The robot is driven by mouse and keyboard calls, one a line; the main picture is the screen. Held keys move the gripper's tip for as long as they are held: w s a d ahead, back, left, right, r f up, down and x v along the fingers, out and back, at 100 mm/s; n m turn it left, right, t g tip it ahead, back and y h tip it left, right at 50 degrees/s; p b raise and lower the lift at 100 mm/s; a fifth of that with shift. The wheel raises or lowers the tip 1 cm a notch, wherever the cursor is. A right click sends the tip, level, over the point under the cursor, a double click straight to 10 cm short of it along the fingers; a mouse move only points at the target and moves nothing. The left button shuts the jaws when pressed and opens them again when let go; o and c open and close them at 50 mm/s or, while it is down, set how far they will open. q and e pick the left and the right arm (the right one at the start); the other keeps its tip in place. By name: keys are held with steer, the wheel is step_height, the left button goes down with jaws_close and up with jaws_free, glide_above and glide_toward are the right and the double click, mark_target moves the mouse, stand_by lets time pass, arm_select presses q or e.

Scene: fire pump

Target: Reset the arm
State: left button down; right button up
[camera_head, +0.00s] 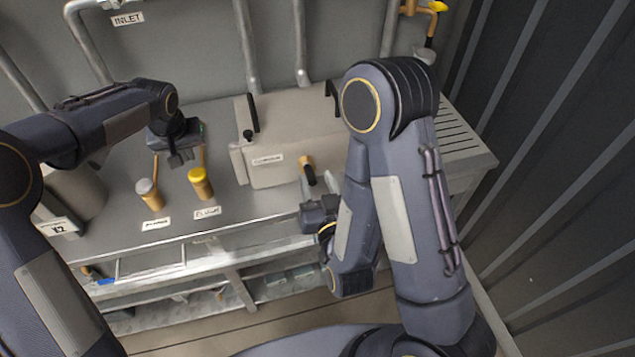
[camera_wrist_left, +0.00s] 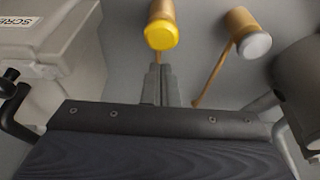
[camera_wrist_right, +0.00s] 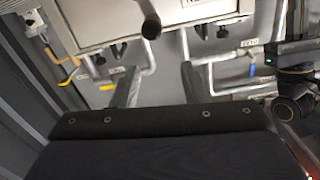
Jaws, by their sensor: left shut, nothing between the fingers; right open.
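My left gripper (camera_head: 183,158) hangs over the grey bench, just behind and between the yellow-capped lever (camera_head: 200,182) and the white-capped lever (camera_head: 148,190). Its fingers are shut with nothing between them. In the left wrist view the closed fingers (camera_wrist_left: 158,86) point at the base of the yellow-capped lever (camera_wrist_left: 160,30); the white-capped lever (camera_wrist_left: 250,45) stands to the right. My right gripper (camera_head: 312,215) is low at the front of the bench, partly hidden by its own arm. In the right wrist view its fingers (camera_wrist_right: 158,85) are spread and empty.
A grey box (camera_head: 290,150) with a dark-tipped handle stands on the bench, right of the levers. A grey cylinder (camera_head: 75,195) stands at the left. Pipes (camera_head: 245,45) run up the back wall. A ribbed dark wall (camera_head: 560,150) closes off the right side.

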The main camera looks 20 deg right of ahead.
arm_select(q)
steer(key=shift+r, duration=0.55)
arm_select(e)
steer(key=shift+r, duration=0.35)
arm_select(q)
steer(key=s+a+r+n+h, duration=0.1)
steer(key=s+a+r, duration=0.35)
steer(key=s, duration=0.55)
steer(key=s+a+r+h, duration=0.1)
steer(key=s+a+r, duration=0.35)
steer(key=s, duration=0.45)
arm_select(e)
steer(key=s+d+r+m+g+y, duration=0.1)
steer(key=d+r+m+g+y, duration=0.1)
steer(key=d+r+g+y, duration=0.3)
arm_select(q)
steer(key=s+d+f+t+h, duration=0.1)
steer(key=s+d+f+t, duration=0.1)
steer(key=s, duration=1.5)
steer(key=shift+s+f+n+h, duration=0.15)
steer(key=shift+n+h, duration=0.15)
steer(key=shift+h, duration=0.1)
arm_select(e)
steer(key=s+d+r+n+g+h, duration=0.1)
steer(key=s+g, duration=0.6)
steer(key=s, duration=1.1)
steer(key=shift+s+d+r+n, duration=0.15)
steer(key=shift+d+r+n, duration=0.25)
steer(key=shift+d+r, duration=0.4)
